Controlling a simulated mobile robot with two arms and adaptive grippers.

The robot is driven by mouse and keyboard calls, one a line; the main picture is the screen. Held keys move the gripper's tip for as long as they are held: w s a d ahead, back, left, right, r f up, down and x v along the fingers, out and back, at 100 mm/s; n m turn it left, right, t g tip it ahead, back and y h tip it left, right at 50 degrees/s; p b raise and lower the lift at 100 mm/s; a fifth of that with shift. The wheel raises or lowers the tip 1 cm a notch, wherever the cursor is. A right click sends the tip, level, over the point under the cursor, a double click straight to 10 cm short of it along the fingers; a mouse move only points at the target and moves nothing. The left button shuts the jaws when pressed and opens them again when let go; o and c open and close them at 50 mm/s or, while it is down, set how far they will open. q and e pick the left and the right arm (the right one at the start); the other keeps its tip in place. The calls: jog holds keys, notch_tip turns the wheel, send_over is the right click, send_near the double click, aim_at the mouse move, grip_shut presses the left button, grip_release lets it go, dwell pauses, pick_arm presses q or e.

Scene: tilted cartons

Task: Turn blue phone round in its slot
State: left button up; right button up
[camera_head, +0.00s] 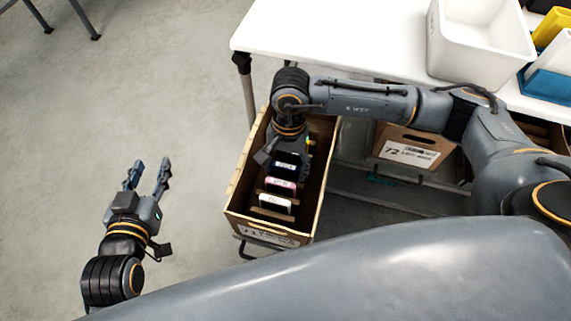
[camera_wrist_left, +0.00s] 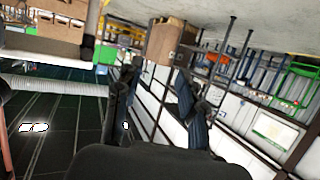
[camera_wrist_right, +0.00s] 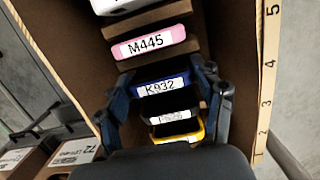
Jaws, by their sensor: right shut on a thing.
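The blue phone (camera_wrist_right: 160,88), labelled K932, stands in a slot of the tilted carton (camera_head: 243,178). It also shows as a dark edge in the head view (camera_head: 286,159). My right gripper (camera_wrist_right: 163,97) reaches down into the carton and is shut on the blue phone, one finger at each end of it. In the head view the right gripper (camera_head: 283,167) partly hides the far slots. My left gripper (camera_head: 148,172) is open and empty over bare floor, left of the carton.
A pink phone (camera_wrist_right: 148,42) labelled M445 and a white phone (camera_head: 275,203) stand in nearer slots. A black phone (camera_wrist_right: 170,116) and a yellow one (camera_wrist_right: 182,136) are on the other side. A second carton (camera_head: 412,146) sits right, below the white table (camera_head: 330,40) holding a white bin (camera_head: 478,50).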

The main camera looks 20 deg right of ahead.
pick_arm(q)
jog(key=shift+w+d+r+t, duration=0.2)
jog(key=shift+r+t, duration=0.1)
jog(key=shift+r, duration=0.15)
pick_arm(e)
jog(key=shift+f, duration=0.1)
dwell(0.5)
jog(key=o, duration=1.2)
jog(key=shift+c, duration=0.2)
pick_arm(q)
jog(key=shift+f, duration=0.15)
pick_arm(e)
notch_tip(320, 180, up, 12)
jog(key=w+d, duration=0.1)
jog(key=shift+w, duration=0.25)
pick_arm(q)
jog(key=shift+a, duration=0.1)
jog(key=s+a+f+g+y+p, duration=0.2)
jog(key=s+a+f+g+p, duration=0.1)
jog(key=s+f+g, duration=0.5)
jog(key=shift+s+a+f+g, duration=0.3)
jog(key=shift+s+a+f, duration=0.45)
jog(key=shift+s, duration=0.9)
pick_arm(e)
notch_tip(320, 180, up, 7)
